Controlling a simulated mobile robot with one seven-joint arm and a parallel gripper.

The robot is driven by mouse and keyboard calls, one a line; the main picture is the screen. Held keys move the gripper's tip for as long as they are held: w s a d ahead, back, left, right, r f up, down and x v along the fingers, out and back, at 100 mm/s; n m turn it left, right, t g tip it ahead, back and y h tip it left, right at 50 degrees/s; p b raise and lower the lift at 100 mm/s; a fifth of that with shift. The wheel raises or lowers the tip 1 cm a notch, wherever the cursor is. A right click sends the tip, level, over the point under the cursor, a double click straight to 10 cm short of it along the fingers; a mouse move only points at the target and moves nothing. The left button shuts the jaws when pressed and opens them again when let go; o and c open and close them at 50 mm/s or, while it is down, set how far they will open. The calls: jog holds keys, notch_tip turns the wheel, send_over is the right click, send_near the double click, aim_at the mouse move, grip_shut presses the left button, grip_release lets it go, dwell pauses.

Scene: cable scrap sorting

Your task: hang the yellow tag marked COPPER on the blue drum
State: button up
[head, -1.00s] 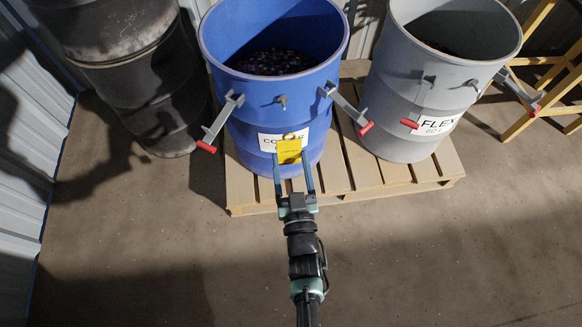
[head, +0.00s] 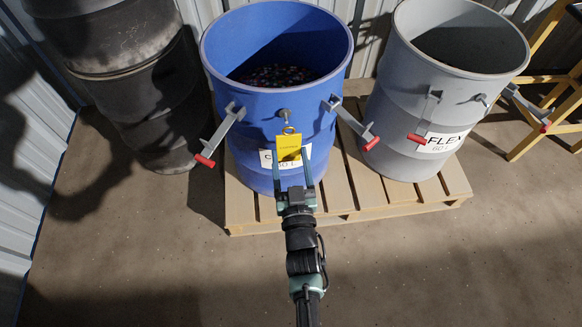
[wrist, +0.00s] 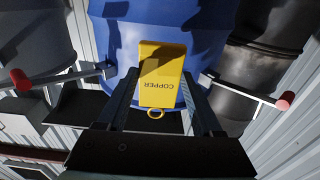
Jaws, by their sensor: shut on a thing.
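The yellow tag (head: 288,147) is held upright in my gripper (head: 292,162), in front of the blue drum (head: 250,112). In the wrist view the tag (wrist: 163,72) reads COPPER, upside down, with a brass ring (wrist: 155,114) at its end. In the head view that ring is at the tag's top, just below or in front of a metal peg (head: 285,113) on the drum's front wall. I cannot tell whether ring and peg touch. The tag partly covers the drum's white label (head: 267,160). My gripper's two fingers are shut on the tag.
The blue drum has grey side handles with red grips (head: 205,160) jutting out on both sides. A grey drum (head: 400,110) labelled FLEX stands right on the same wooden pallet (head: 345,190). A dark drum (head: 165,120) stands left. Floor in front is clear.

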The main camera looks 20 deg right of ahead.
aim_at(289, 155)
jog(key=shift+f+b+x, duration=0.15)
jog(key=shift+b+x, duration=0.55)
jog(key=shift+b, duration=0.05)
jog(key=shift+f+b+x, duration=0.15)
jog(key=shift+b+x, duration=0.55)
jog(key=shift+x, duration=0.05)
jog(key=shift+w+d+b, duration=0.1)
jog(key=shift+w+b, duration=0.3)
jog(key=shift+b, duration=0.1)
grip_shut()
jog(key=shift+w+f+b, duration=0.35)
jog(key=shift+w+b, duration=0.05)
jog(key=shift+b, duration=0.25)
jog(key=shift+d, duration=0.1)
jog(key=o, duration=1.4)
grip_release()
jog(key=shift+c, duration=0.2)
